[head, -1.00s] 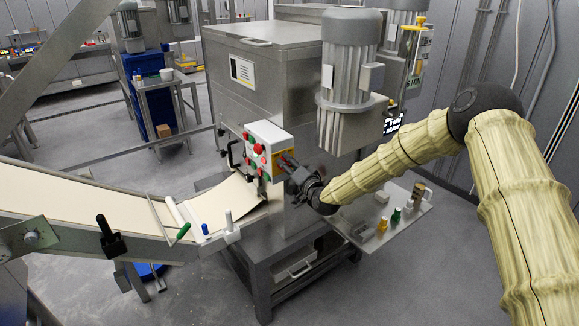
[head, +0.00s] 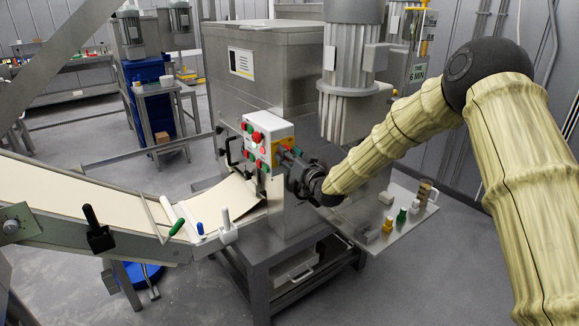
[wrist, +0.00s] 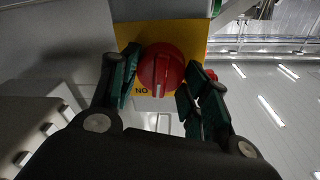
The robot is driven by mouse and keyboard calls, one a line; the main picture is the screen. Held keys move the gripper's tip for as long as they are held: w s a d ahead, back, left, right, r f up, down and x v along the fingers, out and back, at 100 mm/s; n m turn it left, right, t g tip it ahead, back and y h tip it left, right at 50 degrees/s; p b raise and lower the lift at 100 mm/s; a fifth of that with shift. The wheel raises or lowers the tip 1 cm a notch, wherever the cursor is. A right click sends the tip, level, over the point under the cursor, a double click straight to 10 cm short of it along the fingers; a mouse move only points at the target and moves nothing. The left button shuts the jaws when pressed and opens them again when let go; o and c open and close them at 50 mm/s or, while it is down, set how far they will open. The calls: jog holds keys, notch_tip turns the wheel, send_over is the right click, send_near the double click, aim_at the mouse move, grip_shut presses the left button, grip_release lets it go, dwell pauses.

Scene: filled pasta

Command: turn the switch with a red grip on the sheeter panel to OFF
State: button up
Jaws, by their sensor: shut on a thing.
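The switch's red grip (wrist: 160,68) sits on a yellow plate (wrist: 190,32) in the wrist view. Its white mark points toward the bottom of that picture, close to lettering that reads as an upside-down ON. My gripper (wrist: 162,88) has one dark green finger on each side of the red grip and is shut on it. In the head view my gripper (head: 288,160) is at the right side of the white sheeter panel (head: 254,127). It largely hides the switch there. The OFF mark cannot be made out.
Other red and green buttons are on the panel's front. A conveyor (head: 80,190) comes in from the left below the panel. A large motor (head: 350,60) stands behind my arm. A side shelf (head: 395,225) holds several small items at the lower right.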

jog(key=n+b, duration=0.3)
jog(key=b, duration=0.1)
jog(key=n+y+b, duration=0.1)
jog(key=n+b, duration=0.7)
jog(key=shift+s+f+g+y, duration=0.1)
jog(key=shift+f+g+y, duration=0.2)
jog(key=shift+f, duration=0.05)
jog(key=shift+n, duration=0.5)
jog(key=shift+r, duration=0.1)
jog(key=o, duration=1)
jog(key=shift+a, duration=0.1)
jog(key=shift+r, duration=0.1)
jog(key=v, duration=1.2)
